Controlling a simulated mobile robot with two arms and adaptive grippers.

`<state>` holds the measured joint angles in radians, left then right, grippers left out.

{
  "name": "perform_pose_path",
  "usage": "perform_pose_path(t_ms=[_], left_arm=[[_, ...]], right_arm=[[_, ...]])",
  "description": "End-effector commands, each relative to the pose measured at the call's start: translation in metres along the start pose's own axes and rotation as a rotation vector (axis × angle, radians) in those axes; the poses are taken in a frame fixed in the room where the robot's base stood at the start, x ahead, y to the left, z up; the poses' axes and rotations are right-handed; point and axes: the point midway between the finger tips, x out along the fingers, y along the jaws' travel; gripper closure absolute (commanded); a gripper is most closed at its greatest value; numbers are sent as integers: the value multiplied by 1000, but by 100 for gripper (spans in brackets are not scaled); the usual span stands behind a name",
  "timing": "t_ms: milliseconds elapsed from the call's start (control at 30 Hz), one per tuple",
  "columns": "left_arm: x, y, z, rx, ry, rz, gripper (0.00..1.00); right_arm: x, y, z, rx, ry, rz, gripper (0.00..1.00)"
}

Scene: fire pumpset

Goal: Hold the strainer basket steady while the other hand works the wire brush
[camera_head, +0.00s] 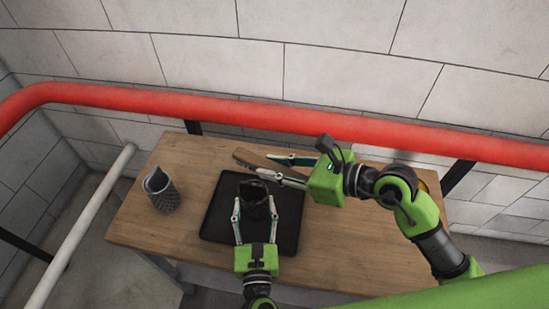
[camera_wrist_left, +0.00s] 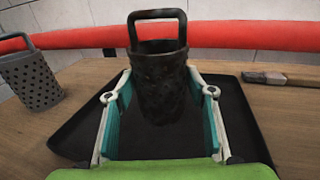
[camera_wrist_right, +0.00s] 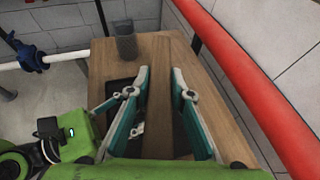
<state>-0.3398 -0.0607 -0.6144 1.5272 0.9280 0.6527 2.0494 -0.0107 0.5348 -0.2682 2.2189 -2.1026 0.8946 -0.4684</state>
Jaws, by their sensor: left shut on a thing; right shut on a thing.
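A black strainer basket (camera_head: 254,190) with a loop handle stands upright over the black tray (camera_head: 290,235). My left gripper (camera_head: 255,207) is shut on it from the near side, one finger on each side, as the left wrist view shows the basket (camera_wrist_left: 160,85) between the fingers. My right gripper (camera_head: 277,167) is shut on the wooden handle of the wire brush (camera_head: 249,157), behind and right of the basket. The handle (camera_wrist_right: 163,85) runs between the fingers in the right wrist view. The brush end (camera_wrist_left: 263,77) is apart from the basket; bristles are not clearly visible.
A grey perforated basket (camera_head: 164,197) stands on the wooden table (camera_head: 140,225), left of the tray. A red pipe (camera_head: 240,118) runs behind the table along the block wall. A white pipe (camera_head: 85,225) slopes at the left. The table between grey basket and tray is clear.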

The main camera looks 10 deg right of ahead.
Motion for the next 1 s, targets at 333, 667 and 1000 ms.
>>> perform_pose_path(t_ms=[333, 667, 1000], left_arm=[[0, 0, 0, 0, 0, 0, 81], [0, 0, 0, 0, 0, 0, 81], [0, 0, 0, 0, -1, 0, 81]], right_arm=[[12, 4, -32, 2, -1, 2, 100], [4, 33, -36, 2, -1, 3, 100], [7, 24, -35, -2, 0, 0, 100]])
